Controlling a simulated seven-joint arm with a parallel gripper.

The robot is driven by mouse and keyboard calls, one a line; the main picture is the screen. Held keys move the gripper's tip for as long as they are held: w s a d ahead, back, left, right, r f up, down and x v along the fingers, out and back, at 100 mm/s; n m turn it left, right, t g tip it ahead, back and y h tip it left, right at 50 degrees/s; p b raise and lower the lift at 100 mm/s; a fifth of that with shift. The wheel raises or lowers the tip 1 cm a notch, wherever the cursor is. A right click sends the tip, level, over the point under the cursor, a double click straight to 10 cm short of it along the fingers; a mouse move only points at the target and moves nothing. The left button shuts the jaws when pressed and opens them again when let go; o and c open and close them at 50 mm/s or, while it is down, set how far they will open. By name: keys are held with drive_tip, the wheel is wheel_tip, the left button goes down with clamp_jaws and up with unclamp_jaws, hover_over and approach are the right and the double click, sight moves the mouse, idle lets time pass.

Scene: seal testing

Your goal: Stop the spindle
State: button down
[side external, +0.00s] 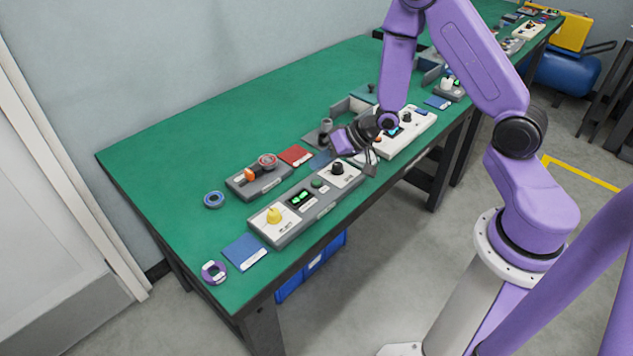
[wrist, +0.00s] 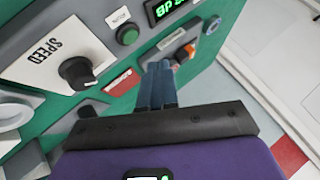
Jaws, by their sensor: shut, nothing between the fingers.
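A long grey control panel (side external: 305,203) lies along the table's front edge. It has a yellow knob (side external: 274,215) at the left, a lit green display (side external: 300,197), a green button (side external: 317,183) and a black knob (side external: 337,168) at the right. The wrist view shows the black knob (wrist: 78,72) on a plate marked SPEED, the green button (wrist: 127,35) and part of the display (wrist: 167,8). My gripper (wrist: 158,68) is shut and empty. Its blue-grey fingers appear beside the SPEED knob, touching no control that I can make out. The spindle cannot be identified.
Behind the panel are a grey box (side external: 243,186) with an orange handle (side external: 251,174) and a red pad (side external: 296,156). A blue ring (side external: 214,200), blue pad (side external: 245,252) and purple ring (side external: 214,271) lie to the left. A white panel (side external: 405,133) stands right. The back-left tabletop is clear.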

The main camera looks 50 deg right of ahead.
sight(320, 184)
drive_tip(key=shift+r, duration=1.2)
drive_tip(key=s+a+r+n+g+h, duration=0.2)
drive_tip(key=s+a+r+n, duration=0.15)
drive_tip(key=s, duration=0.25)
drive_tip(key=s+a+r+n+g+h, duration=0.1)
drive_tip(key=s+a+r+n, duration=0.3)
drive_tip(key=s, duration=0.3)
drive_tip(key=s+d+r+n+g+h, duration=0.1)
drive_tip(key=s+r+n+g, duration=0.1)
drive_tip(key=s, duration=0.6)
drive_tip(key=s+d+r+n+g+h, duration=0.1)
drive_tip(key=s+r+n, duration=0.3)
drive_tip(key=s, duration=0.4)
drive_tip(key=shift+s+d+r+n+g, duration=0.25)
drive_tip(key=shift+d+r+n+g, duration=0.3)
drive_tip(key=shift+d, duration=0.25)
